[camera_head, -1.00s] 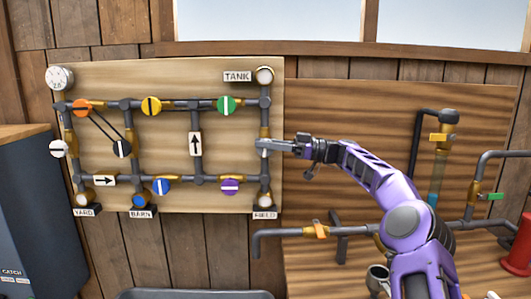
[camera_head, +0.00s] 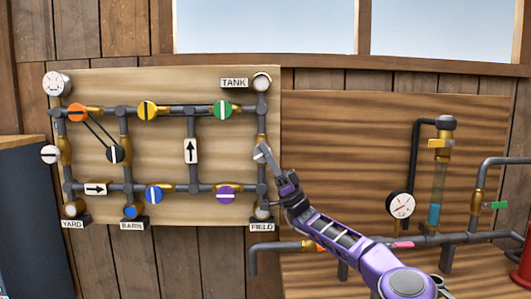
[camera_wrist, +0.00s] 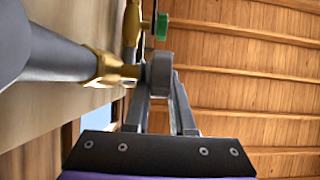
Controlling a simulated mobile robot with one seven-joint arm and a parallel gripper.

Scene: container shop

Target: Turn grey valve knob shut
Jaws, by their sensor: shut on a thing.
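The grey valve knob (camera_head: 258,153) sits on the right-hand vertical pipe of the board, between the TANK outlet above and the FIELD outlet below. My gripper (camera_head: 266,157) reaches up to it from the lower right and is shut on it.
Close by are the green knob (camera_head: 223,109) above left and the purple knob (camera_head: 225,193) below left. Orange, yellow, blue, black and white knobs sit farther left. A second pipe rig with a gauge (camera_head: 401,206) stands on the right.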

